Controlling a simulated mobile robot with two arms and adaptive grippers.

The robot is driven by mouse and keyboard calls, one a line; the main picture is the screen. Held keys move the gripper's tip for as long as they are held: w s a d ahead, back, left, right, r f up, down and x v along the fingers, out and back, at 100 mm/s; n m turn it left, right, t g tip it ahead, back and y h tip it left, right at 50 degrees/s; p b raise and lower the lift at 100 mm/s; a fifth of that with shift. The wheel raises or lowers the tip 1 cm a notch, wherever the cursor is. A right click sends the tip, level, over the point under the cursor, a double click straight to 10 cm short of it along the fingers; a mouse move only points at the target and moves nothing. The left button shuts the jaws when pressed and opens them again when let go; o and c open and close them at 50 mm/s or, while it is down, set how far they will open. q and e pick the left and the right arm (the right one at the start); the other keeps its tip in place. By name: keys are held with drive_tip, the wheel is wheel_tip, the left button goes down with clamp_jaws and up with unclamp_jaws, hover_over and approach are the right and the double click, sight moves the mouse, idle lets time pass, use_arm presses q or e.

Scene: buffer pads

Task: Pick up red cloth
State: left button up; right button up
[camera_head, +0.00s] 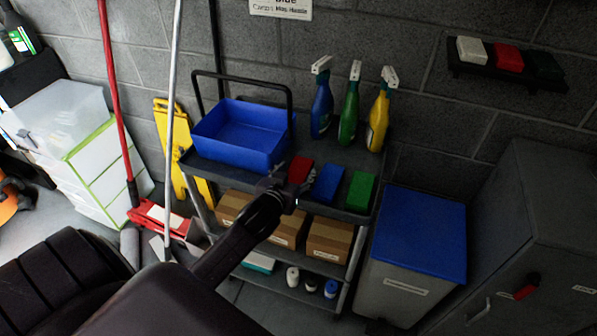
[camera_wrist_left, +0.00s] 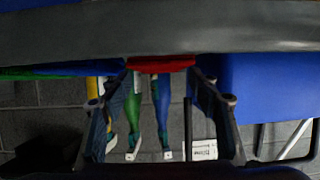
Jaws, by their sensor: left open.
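The red cloth (camera_head: 301,167), a folded pad, lies on the top shelf of the grey cart (camera_head: 352,213), between the blue tub and a blue cloth (camera_head: 328,183). A green cloth (camera_head: 361,190) lies further right. My left gripper (camera_head: 289,188) is open just in front of the red cloth and partly covers it in the head view. In the left wrist view, the red cloth (camera_wrist_left: 162,64) shows as a thin strip in line with the gap between the open fingers (camera_wrist_left: 162,80). I cannot tell whether they touch it. My right gripper is not in view.
A blue tub (camera_head: 240,135) with a black handle stands left of the cloths. Spray bottles (camera_head: 349,110) stand behind them. Cardboard boxes (camera_head: 329,242) fill the middle shelf. A blue-lidded bin (camera_head: 420,232) stands right of the cart. A wall shelf (camera_head: 505,73) holds more pads.

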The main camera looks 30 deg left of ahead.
sight(300, 166)
use_arm(q)
drive_tip(key=shift+p+x, duration=0.55)
drive_tip(key=shift+x, duration=2.4)
drive_tip(key=shift+s+a+f, duration=0.1)
drive_tip(key=shift+a, duration=0.1)
drive_tip(key=shift+c, duration=0.5)
drive_tip(key=c, duration=0.8)
